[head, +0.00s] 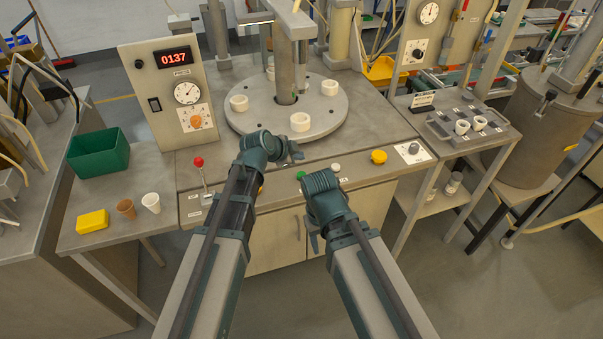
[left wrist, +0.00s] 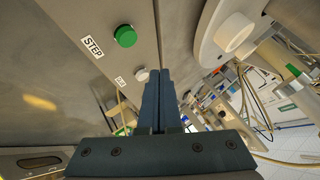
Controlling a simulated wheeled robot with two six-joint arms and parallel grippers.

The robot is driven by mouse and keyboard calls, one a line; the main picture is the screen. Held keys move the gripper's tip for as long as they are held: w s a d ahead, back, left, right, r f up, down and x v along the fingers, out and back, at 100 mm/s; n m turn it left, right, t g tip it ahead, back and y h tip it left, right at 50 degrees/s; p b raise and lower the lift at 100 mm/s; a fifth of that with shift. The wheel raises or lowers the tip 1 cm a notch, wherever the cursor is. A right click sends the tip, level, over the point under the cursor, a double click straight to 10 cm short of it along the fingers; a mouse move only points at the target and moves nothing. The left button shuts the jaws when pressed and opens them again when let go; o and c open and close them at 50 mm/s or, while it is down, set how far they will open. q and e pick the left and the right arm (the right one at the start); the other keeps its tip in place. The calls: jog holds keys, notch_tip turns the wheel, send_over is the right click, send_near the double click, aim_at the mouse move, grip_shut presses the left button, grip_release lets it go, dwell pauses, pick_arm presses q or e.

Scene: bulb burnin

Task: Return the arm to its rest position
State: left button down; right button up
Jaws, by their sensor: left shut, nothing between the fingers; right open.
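My left gripper (head: 294,153) is over the front edge of the bench, just above the button panel. In the left wrist view its two fingers (left wrist: 160,75) are pressed together with nothing between them. A green button (head: 301,175) with a STEP label and a white button (head: 336,167) sit on the panel near it. The green button (left wrist: 125,36) and white button (left wrist: 141,74) also show in the left wrist view, to the left of the fingers. My right gripper (head: 314,243) is lower, in front of the cabinet doors, open and mostly hidden behind its own wrist.
A round turntable (head: 260,121) with several white cups stands behind the left gripper. A control box (head: 160,110) reads 0137. A red-knobbed lever (head: 199,163) and a yellow button (head: 379,156) flank the panel. A green bin (head: 98,153) is on the left table.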

pick_arm(q)
jog(key=s+a+f+n+g+y, duration=0.1)
jog(key=s+n, duration=0.3)
jog(key=s, duration=0.4)
jog(key=s+a+f+n+g+y, duration=0.2)
jog(key=s+f+n+g+y, duration=0.1)
jog(key=s, duration=0.6)
jog(key=s+a+f+n+g+y, duration=0.2)
jog(key=s+n, duration=0.3)
jog(key=s, duration=0.4)
jog(key=shift+f+g+y, duration=0.25)
jog(key=shift+g+y, duration=0.15)
jog(key=shift+g, duration=0.5)
